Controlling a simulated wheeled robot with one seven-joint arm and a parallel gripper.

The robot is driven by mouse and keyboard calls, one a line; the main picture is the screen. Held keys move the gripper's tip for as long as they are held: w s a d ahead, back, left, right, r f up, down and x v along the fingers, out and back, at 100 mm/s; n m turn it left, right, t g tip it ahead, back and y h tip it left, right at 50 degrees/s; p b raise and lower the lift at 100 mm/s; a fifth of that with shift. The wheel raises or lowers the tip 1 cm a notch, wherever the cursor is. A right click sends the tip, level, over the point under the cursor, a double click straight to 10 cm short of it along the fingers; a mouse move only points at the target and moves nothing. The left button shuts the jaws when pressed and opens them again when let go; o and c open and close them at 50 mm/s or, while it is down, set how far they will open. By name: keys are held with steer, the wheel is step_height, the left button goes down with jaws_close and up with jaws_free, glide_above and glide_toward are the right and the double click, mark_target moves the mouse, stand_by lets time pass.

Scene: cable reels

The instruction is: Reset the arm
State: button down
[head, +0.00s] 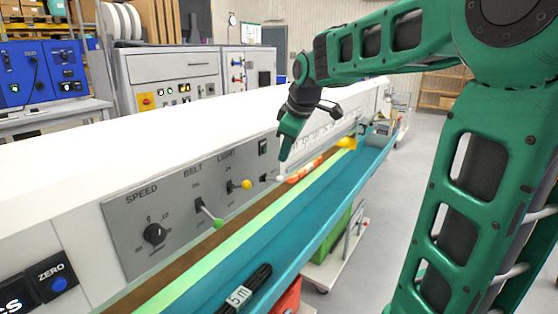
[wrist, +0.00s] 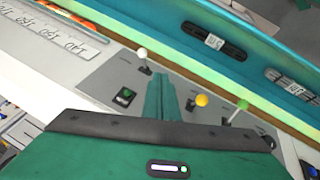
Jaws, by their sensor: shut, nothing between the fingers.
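My green arm reaches in from the right in the head view. My gripper (head: 284,152) points down over the far end of the grey control panel (head: 135,232), with its fingers together and nothing between them. In the wrist view my gripper (wrist: 160,95) shows as a narrow green pair of closed fingers over the panel. The white-knobbed lever (wrist: 142,53) is left of the fingers there, and the yellow-knobbed lever (wrist: 202,100) and green-knobbed lever (wrist: 242,105) are to the right. I cannot tell whether the fingertips touch the panel.
A teal trough (head: 290,235) runs along the machine, holding a black cable bundle tagged 5 m (head: 245,290). Grey floor (head: 385,190) is open at the right.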

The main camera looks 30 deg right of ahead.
stand_by(0.5)
steer(key=s+f+m+g, duration=0.2)
steer(key=s+f+m, duration=0.2)
steer(key=s, duration=0.7)
steer(key=s+f+m+g, duration=0.1)
steer(key=s+f+m, duration=0.4)
steer(key=s, duration=0.5)
steer(key=s+f+m+g, duration=0.2)
steer(key=s+f+m, duration=0.3)
steer(key=s, duration=0.6)
steer(key=shift+s+d+f+g+y, duration=0.3)
steer(key=shift+d+f, duration=0.15)
steer(key=shift+f, duration=0.05)
steer(key=shift+w+f, duration=0.25)
steer(key=shift+w, duration=0.4)
